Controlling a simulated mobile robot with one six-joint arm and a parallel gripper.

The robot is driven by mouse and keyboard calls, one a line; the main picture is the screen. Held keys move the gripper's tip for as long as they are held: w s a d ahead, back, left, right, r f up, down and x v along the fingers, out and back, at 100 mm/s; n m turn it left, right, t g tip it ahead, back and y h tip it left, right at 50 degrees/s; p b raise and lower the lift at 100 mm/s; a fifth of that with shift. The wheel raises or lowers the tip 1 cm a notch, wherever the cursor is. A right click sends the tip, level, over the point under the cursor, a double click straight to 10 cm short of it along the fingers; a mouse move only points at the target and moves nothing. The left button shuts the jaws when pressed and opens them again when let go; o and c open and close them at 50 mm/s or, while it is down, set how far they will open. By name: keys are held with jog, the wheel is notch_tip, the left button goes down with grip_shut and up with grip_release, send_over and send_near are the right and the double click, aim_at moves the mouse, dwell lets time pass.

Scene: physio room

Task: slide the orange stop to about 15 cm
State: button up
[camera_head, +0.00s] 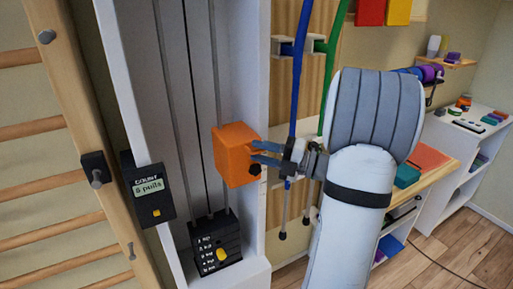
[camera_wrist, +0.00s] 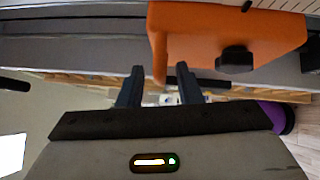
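The orange stop (camera_head: 234,156) is a block on the upright rails of the white-framed pulley unit. It has a black knob (camera_wrist: 235,60) in the wrist view. My gripper (camera_head: 259,153) is at the stop's right side in the head view, fingers pointing left at it. In the wrist view my gripper (camera_wrist: 158,76) has its two dark fingers apart, and a narrow edge of the stop (camera_wrist: 202,31) shows between them, with gaps visible on both sides. Whether a finger touches the stop cannot be told. No centimetre value is readable.
A counter box (camera_head: 148,190) reading "COUNT" and pulls is on the left post. A dark weight stack (camera_head: 214,243) with a yellow pin is below the stop. Blue and green straps (camera_head: 297,70) hang just right of the frame. A wooden bench (camera_head: 440,165) is at right.

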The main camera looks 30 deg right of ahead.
jog(key=shift+w+a, duration=0.35)
jog(key=shift+a, duration=0.05)
jog(key=shift+c, duration=0.2)
grip_shut()
jog(key=shift+r, duration=0.1)
